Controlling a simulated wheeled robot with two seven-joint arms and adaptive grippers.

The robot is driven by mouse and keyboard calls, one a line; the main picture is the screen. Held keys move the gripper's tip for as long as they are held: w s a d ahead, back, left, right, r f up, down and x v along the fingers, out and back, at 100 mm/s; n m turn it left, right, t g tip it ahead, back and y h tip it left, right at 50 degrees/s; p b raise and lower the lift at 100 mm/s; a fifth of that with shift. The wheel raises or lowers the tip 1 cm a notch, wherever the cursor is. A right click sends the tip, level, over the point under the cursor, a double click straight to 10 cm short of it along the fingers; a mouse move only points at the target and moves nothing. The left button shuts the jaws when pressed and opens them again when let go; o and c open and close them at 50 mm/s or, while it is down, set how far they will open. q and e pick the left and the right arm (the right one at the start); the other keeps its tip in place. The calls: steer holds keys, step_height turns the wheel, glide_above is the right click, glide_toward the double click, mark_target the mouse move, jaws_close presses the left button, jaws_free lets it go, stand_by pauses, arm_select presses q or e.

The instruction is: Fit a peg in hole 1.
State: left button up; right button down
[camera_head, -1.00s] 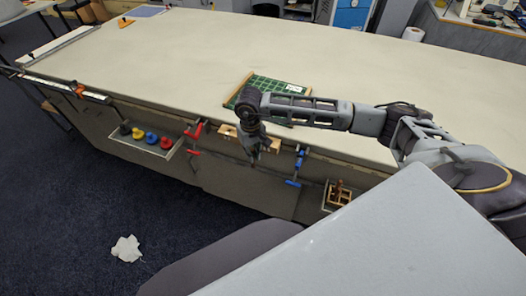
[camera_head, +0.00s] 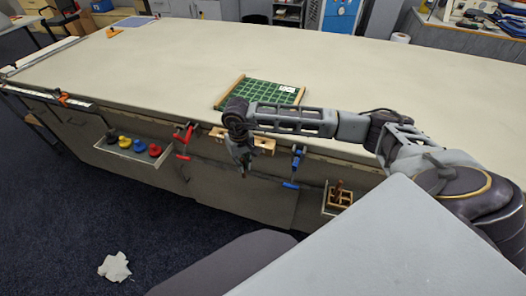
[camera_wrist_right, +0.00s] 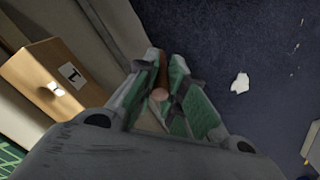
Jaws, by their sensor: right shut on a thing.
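My right gripper (camera_head: 242,168) hangs in front of the table's front edge in the head view, fingers pointing down. It is shut on a brown, round peg (camera_wrist_right: 160,94), which shows between the green-padded fingers in the right wrist view. A wooden block (camera_head: 263,144) is fixed at the table edge behind the gripper, partly hidden by it. In the wrist view the block (camera_wrist_right: 40,70) lies left of the gripper, with a label that looks like a 1 beside a hole (camera_wrist_right: 57,90). The peg is apart from the hole. My left gripper is not in view.
A green gridded board (camera_head: 262,92) lies on the table (camera_head: 160,75) above the block. A red clamp (camera_head: 184,140) and a blue clamp (camera_head: 294,165) hang either side. A wooden caddy (camera_head: 338,197) and a tray of coloured pieces (camera_head: 133,150) hang on the front.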

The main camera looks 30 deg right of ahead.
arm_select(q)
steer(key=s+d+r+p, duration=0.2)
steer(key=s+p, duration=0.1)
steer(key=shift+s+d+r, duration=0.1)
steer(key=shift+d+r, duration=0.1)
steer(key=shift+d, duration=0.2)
arm_select(e)
steer(key=w+d+r+m, duration=0.2)
steer(key=d+r+m, duration=0.3)
steer(key=m, duration=0.8)
steer(key=w+d+r+m, duration=0.2)
steer(key=d+r+m, duration=0.4)
steer(key=r+m, duration=0.5)
steer(key=m, duration=0.3)
steer(key=shift+d+r, duration=0.15)
steer(key=shift+d, duration=0.15)
steer(key=shift+w+m, duration=0.1)
steer(key=shift+m, duration=0.2)
